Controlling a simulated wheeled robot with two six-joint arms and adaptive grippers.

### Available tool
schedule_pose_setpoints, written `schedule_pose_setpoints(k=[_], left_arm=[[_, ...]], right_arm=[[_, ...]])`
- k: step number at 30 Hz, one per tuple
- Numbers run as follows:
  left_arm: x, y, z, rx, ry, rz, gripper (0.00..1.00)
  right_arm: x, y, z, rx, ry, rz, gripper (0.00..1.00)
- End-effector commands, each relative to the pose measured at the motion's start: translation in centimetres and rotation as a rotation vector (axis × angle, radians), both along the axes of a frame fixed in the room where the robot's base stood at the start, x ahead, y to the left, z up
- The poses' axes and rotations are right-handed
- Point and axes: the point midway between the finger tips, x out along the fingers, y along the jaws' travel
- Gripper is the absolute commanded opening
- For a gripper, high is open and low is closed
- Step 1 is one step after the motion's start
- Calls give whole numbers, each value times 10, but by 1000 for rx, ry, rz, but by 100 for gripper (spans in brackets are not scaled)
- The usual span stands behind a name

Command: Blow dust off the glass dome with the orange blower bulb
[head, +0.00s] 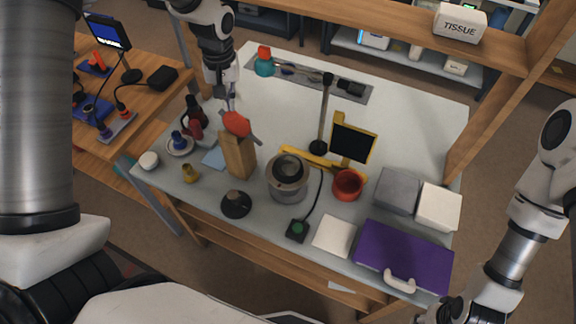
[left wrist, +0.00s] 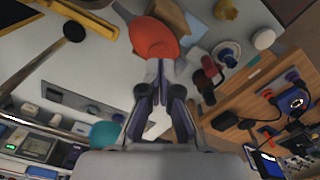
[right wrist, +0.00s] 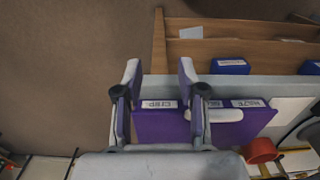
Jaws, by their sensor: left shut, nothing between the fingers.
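The orange blower bulb (head: 236,123) sits on top of an upright wooden block (head: 238,156). It also shows in the left wrist view (left wrist: 152,36), just beyond my fingertips. My left gripper (head: 231,104) points down beside the bulb, its fingers shut and empty; whether they touch the bulb is unclear. No glass dome is clearly recognisable; a dark round base with a rounded top (head: 236,203) stands in front of the block, and a grey pot (head: 288,186) stands to its right. My right gripper (right wrist: 159,72) is open and empty near the purple case (head: 404,256).
A black lamp post (head: 322,120) stands mid-table. The back right of the white tabletop (head: 410,118) is clear.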

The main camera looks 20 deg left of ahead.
Motion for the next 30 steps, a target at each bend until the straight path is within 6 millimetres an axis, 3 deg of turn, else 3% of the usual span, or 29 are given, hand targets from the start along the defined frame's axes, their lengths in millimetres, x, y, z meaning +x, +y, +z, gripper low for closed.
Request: schedule_pose_setpoints(k=[14,30], left_arm=[[0,0,-2,0,0,0,0],[0,0,-23,0,1,0,0]], right_arm=[[0,0,-1,0,0,0,40],[0,0,-10,0,0,0,40]])
